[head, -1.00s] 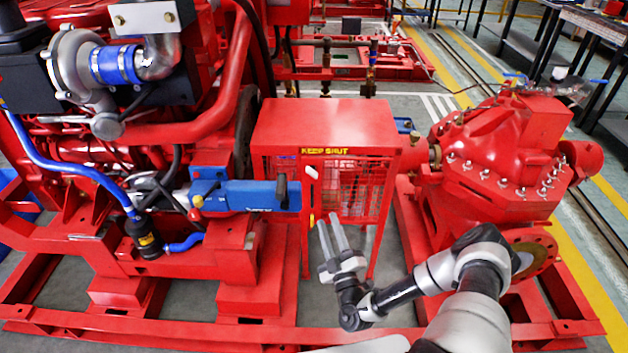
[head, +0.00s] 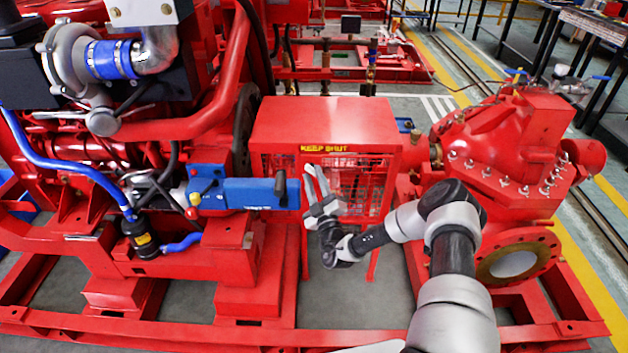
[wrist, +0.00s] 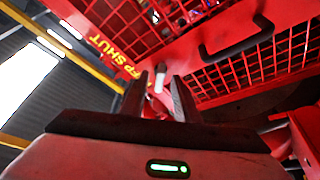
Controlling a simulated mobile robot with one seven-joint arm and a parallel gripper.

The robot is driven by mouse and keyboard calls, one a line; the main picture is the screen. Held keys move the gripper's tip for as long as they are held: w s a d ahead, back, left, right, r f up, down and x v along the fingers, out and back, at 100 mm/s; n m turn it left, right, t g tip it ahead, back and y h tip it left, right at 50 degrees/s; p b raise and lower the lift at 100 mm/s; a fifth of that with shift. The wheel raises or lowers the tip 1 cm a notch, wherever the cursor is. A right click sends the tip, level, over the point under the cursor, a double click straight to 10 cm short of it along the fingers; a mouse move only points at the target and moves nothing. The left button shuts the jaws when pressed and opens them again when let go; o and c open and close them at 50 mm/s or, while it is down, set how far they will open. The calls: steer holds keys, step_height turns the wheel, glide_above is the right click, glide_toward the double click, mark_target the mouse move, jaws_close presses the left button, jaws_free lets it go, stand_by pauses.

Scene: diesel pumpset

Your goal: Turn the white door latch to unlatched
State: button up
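The white door latch (wrist: 160,78) shows in the wrist view on the red guard cabinet's door, beyond and between the two fingertips. My gripper (head: 315,170) is raised in front of the left part of the cabinet door, fingers pointing up. In the wrist view my gripper (wrist: 161,85) is open, with a clear gap between the fingers. I cannot tell whether the fingers touch the latch. In the head view the fingers cover the latch area, so its angle is hard to read there.
The red cabinet (head: 325,122) has mesh panels and "KEEP SHUT" lettering. A black door handle (wrist: 236,38) shows in the wrist view. A blue unit (head: 240,193) lies close left of my gripper. The red pump (head: 500,150) stands to the right, behind my arm.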

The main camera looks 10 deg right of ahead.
jaws_close()
steer(key=shift+n, duration=0.3)
steer(key=shift+d+r+n+g+y+p, duration=0.15)
steer(key=shift+n+g+p, duration=0.1)
steer(key=shift+n+p, duration=0.3)
steer(key=shift+r+n+g+y+p, duration=0.15)
steer(key=shift+n+g+p, duration=0.1)
steer(key=shift+n+p, duration=0.25)
steer(key=n+y+p, duration=0.1)
steer(key=n+p, duration=0.1)
steer(key=shift+r+n+g+p, duration=0.15)
steer(key=shift+n+g+p, duration=0.1)
steer(key=shift+g+p, duration=0.15)
steer(key=n+g+p, duration=0.1)
steer(key=n+p, duration=0.2)
steer(key=shift+r, duration=0.1)
steer(key=shift+d+n+g+p, duration=0.1)
steer(key=shift+n+g+p, duration=0.3)
steer(key=shift+n+p, duration=0.3)
